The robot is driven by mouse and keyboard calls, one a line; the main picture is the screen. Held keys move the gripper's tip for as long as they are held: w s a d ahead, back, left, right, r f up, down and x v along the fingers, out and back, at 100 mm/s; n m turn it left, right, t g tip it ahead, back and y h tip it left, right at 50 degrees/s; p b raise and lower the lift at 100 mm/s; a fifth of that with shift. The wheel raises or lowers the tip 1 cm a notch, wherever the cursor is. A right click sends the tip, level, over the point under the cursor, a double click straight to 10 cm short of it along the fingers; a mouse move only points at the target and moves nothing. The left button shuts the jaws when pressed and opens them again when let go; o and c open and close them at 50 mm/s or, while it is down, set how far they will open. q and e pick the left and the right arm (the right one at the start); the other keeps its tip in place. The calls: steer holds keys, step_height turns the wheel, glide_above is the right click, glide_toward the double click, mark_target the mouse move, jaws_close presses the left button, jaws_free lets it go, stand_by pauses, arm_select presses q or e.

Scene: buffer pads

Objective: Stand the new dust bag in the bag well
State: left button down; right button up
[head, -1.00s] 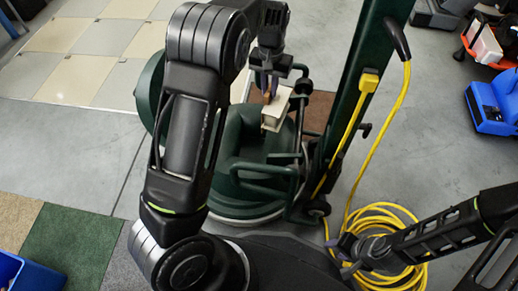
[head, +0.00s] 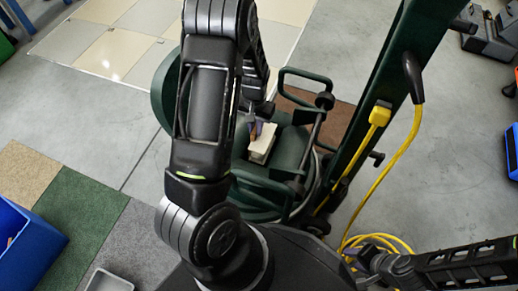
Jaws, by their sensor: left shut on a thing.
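The cream, box-shaped dust bag (head: 263,146) is in the middle of the head view, at the green floor machine (head: 290,150). My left gripper (head: 257,131) is shut on its top end from above, and the bag looks slightly tilted. The bag's lower end is close to the machine's dark green housing. I cannot tell whether it is inside the bag well or just above it, as the well's opening is not clear. My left arm hides the machine's left part. My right gripper (head: 362,263) is low at the right, away from the bag; its jaw opening is unclear.
Green tube handles (head: 308,75) and the machine's tall green post (head: 385,85) stand right of the bag. A yellow cable (head: 400,150) hangs from the post to a coil (head: 375,243) near my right gripper. A blue bin (head: 28,250) sits at the lower left.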

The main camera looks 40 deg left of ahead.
mark_target(256, 141)
arm_select(q)
step_height(256, 141, down, 4)
steer(key=shift+f+b, duration=0.15)
steer(key=shift+b, duration=0.45)
arm_select(e)
steer(key=shift+w+f, duration=0.2)
steer(key=shift+f, duration=0.85)
arm_select(q)
steer(key=shift+f+b, duration=0.9)
steer(key=shift+f, duration=1)
arm_select(e)
steer(key=shift+w+f, duration=0.15)
steer(key=shift+f, duration=0.75)
arm_select(q)
steer(key=shift+f, duration=0.15)
steer(key=c, duration=1.7)
jaws_free()
arm_select(e)
steer(key=shift+f, duration=0.15)
arm_select(q)
step_height(256, 141, up, 12)
steer(key=p, duration=0.5)
steer(key=shift+r, duration=0.2)
arm_select(e)
step_height(256, 141, up, 6)
steer(key=s, duration=0.1)
